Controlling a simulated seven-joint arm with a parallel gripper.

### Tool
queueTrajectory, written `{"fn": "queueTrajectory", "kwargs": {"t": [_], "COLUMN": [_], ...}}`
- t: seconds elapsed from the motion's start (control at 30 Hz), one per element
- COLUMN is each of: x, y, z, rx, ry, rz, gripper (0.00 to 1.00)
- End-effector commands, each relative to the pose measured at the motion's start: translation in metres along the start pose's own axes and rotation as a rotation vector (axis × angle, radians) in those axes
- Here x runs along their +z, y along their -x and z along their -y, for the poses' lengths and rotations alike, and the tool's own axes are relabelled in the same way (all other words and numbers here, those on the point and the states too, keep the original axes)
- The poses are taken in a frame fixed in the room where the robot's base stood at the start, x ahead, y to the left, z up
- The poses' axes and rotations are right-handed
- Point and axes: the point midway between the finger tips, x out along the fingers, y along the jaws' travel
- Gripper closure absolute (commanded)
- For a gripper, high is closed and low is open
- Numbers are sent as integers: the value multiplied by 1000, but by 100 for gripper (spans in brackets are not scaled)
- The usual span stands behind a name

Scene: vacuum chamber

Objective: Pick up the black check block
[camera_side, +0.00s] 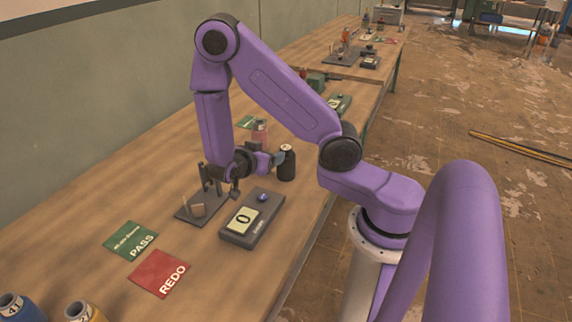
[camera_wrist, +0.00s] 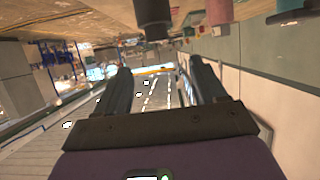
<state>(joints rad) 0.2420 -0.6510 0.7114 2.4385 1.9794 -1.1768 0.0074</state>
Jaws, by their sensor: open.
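A black upright cylinder (camera_side: 287,165) with a pale top stands on the bench behind the display box. It is the most likely black check block, though it looks round rather than square. My gripper (camera_side: 278,158) is beside its left edge in the side view, held level above the bench; whether they touch cannot be told. In the wrist view, which looks upside down, my gripper (camera_wrist: 160,68) is open with nothing between its fingers. A dark cylinder (camera_wrist: 152,18) hangs from the top edge there, outside the fingers.
A pink container (camera_side: 260,132) stands behind my gripper.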

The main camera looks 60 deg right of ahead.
Motion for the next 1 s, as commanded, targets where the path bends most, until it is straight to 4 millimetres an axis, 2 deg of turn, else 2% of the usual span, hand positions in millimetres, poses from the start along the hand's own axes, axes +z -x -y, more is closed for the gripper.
{"fn": "queueTrajectory", "kwargs": {"t": [0.2, 0.4, 0.73, 1.0], "x": [0, 0, 1, 1], "y": [-37, -65, -83, -114], "z": [-1, 0, -1, -5], "rx": [3, 1, -1, 0], "ry": [1, 1, 0, -1], "rz": [1, 1, 2, 2], "gripper": [30, 30, 30, 30]}}
